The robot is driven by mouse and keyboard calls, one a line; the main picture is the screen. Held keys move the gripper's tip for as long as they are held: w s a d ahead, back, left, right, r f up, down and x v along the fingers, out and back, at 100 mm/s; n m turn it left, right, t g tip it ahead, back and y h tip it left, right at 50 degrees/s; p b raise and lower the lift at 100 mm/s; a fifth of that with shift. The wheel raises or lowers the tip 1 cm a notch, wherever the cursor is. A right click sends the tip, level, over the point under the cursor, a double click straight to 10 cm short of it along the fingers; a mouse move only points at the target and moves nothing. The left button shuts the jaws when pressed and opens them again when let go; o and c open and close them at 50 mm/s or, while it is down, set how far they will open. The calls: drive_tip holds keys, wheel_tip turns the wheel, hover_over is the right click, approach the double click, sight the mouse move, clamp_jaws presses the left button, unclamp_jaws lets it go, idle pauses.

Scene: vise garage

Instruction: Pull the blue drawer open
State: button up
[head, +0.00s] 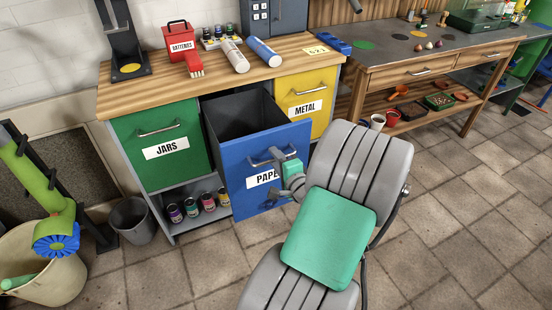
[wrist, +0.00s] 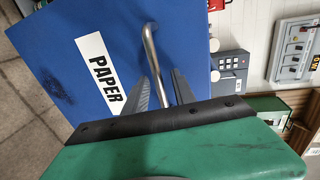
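The blue drawer (head: 262,150) labelled PAPER is pulled well out of the wooden-topped cabinet, and its dark, empty-looking inside shows. Its metal bar handle (head: 262,161) is on the front panel. My gripper (head: 286,174) is at the handle's right part, partly hidden by my own arm. In the wrist view the blue front (wrist: 85,60) fills the upper left, and the handle (wrist: 149,45) runs down between the two grey fingers of my gripper (wrist: 163,92). The fingers look closed around the bar, though the contact is partly hidden by the green gripper body.
A green JARS drawer (head: 160,145) and a yellow METAL drawer (head: 306,97) flank it, both shut. Several paint jars (head: 206,202) stand on the low shelf. A grey bin (head: 132,220) and a beige bucket (head: 55,282) stand left. Tiled floor is free at right.

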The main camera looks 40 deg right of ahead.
drive_tip(key=v, duration=0.7)
drive_tip(key=shift+s+a, duration=0.2)
drive_tip(key=shift+s, duration=0.05)
drive_tip(key=w+a+r+n+g+y+p, duration=0.2)
drive_tip(key=a+n+g+y+p, duration=0.2)
drive_tip(key=a+n, duration=0.4)
drive_tip(key=w+a+r+n+g+y+p, duration=0.1)
drive_tip(key=w+a+n+g+y+p, duration=0.2)
drive_tip(key=a+n, duration=0.5)
drive_tip(key=s+a+r+n+g+h+p, duration=0.1)
drive_tip(key=s+a+r+n+g+p, duration=0.1)
drive_tip(key=a+r, duration=0.3)
drive_tip(key=s+a+r+n+g+h+p, duration=0.1)
drive_tip(key=s+a+r+n+g+p, duration=0.1)
drive_tip(key=r, duration=0.7)
drive_tip(key=s+a+n+p, duration=0.1)
drive_tip(key=s+a+p, duration=0.1)
drive_tip(key=p, duration=0.1)
drive_tip(key=shift+s+a+r+g+h, duration=0.15)
drive_tip(key=shift+a+r+g+h, duration=0.1)
drive_tip(key=shift+a+g+h, duration=0.15)
